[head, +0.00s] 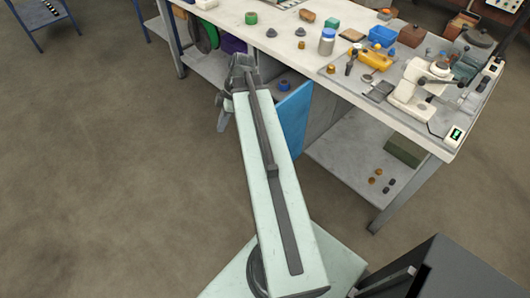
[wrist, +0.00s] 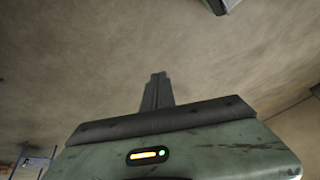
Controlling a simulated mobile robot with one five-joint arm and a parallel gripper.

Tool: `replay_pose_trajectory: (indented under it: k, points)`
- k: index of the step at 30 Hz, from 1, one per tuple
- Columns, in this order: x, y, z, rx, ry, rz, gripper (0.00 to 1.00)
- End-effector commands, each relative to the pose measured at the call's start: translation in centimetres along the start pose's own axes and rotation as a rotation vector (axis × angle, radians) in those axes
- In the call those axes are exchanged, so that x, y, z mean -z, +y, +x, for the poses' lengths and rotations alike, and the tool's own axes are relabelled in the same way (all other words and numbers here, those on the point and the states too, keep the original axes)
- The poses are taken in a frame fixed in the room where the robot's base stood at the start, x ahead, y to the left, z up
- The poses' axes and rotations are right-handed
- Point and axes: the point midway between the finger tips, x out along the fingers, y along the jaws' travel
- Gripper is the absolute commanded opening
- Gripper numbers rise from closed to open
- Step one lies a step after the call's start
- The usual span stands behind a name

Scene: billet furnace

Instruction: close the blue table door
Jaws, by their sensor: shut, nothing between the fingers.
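The blue table door (head: 293,118) hangs under the long workbench in the head view. It stands swung out from the bench front, with a grey cabinet side behind it. My arm crosses in front and hides part of it. My gripper (head: 222,124) is to the left of the door and points down towards the floor, with a visible space between them. In the wrist view my gripper (wrist: 158,78) has its fingers together, with nothing between them and bare floor beyond. The door cannot be made out in the wrist view.
The white workbench top (head: 285,43) carries a microscope (head: 420,90), a jar (head: 327,42), a blue bin (head: 382,35) and small parts. A lower shelf (head: 345,160) holds a green box (head: 403,151). A dark cabinet (head: 450,270) stands at bottom right. Floor at left is clear.

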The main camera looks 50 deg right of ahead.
Motion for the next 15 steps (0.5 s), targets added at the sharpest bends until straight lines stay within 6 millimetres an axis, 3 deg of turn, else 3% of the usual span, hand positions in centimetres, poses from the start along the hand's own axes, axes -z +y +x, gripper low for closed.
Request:
replay_pose_trajectory:
  k: [1, 6, 9, 12, 15]
  points:
    - [-4.8, 1.1, 1.7, -0.029, 0.05, -0.099, 0.0]
    - [-14.8, 1.8, 0.9, -0.172, 0.159, -0.477, 0.0]
    - [-19.5, 1.5, 0.3, -0.257, 0.175, -0.613, 0.0]
    - [-23.5, 0.7, 0.1, -0.297, 0.165, -0.583, 0.0]
    - [-26.0, 0.1, -0.1, -0.317, 0.157, -0.542, 0.0]
